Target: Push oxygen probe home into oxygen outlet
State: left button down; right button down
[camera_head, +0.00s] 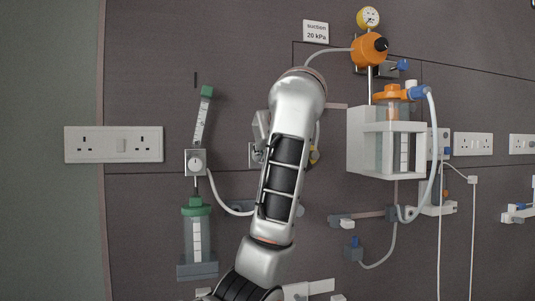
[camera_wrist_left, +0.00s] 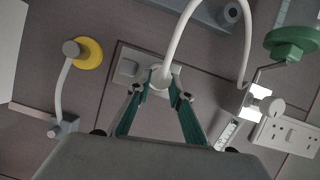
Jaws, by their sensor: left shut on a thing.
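In the left wrist view, my left gripper (camera_wrist_left: 159,94) is shut on a pale probe (camera_wrist_left: 160,77), with one finger on each side of it. A white hose (camera_wrist_left: 176,38) curves up from the probe. A light grey outlet plate (camera_wrist_left: 126,68) on the wall is directly behind the probe. The probe's tip is hidden, so I cannot tell how deep it sits in the outlet. In the head view my left arm covers the probe and most of the outlet area. My right gripper is in neither view.
The flowmeter (camera_head: 195,162) with a green-topped bottle (camera_head: 197,240) hangs left of my arm. The suction unit (camera_head: 385,140) with its orange regulator (camera_head: 369,50) is to the right. A yellow disc (camera_wrist_left: 88,53) on a bracket is near the gripper. Wall sockets (camera_head: 114,145) are at far left.

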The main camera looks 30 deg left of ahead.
pick_arm(q)
jog(key=shift+a, duration=0.1)
jog(key=c, duration=2.1)
grip_release()
jog(key=o, duration=0.4)
jog(key=shift+w+a, duration=0.1)
jog(key=shift+w, duration=0.15)
jog(key=shift+s, duration=0.15)
jog(key=v, duration=0.5)
jog(key=f+v, duration=0.1)
jog(key=v, duration=0.9)
jog(key=shift+s+d+p, duration=0.3)
jog(key=shift+d, duration=0.3)
